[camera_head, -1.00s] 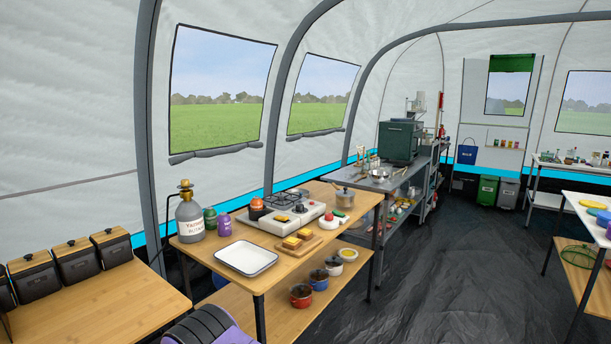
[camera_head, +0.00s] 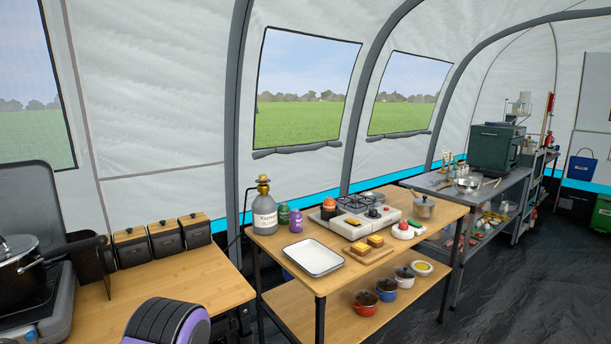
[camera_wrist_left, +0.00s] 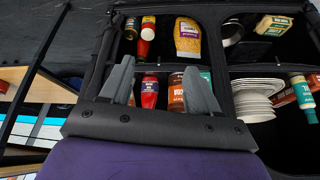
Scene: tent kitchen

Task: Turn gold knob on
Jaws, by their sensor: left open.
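A grey gas bottle (camera_head: 265,215) stands upright at the left back of the wooden table in the head view. A small gold knob (camera_head: 263,180) sits on its top valve. Nothing touches the knob, and its setting is too small to tell. My left gripper (camera_wrist_left: 159,63) shows in the left wrist view with its two grey fingers apart and nothing between them. It points toward a black shelf unit of food, away from the bottle. The gripper itself does not show in the head view. My right gripper is in neither view.
A white tray (camera_head: 314,257), a stove (camera_head: 352,220) and green and purple canisters stand near the bottle. A nearer wooden table (camera_head: 175,285) holds black boxes (camera_head: 165,238). A black pot (camera_head: 20,272) on a cooker is at far left. Dark floor is open on the right.

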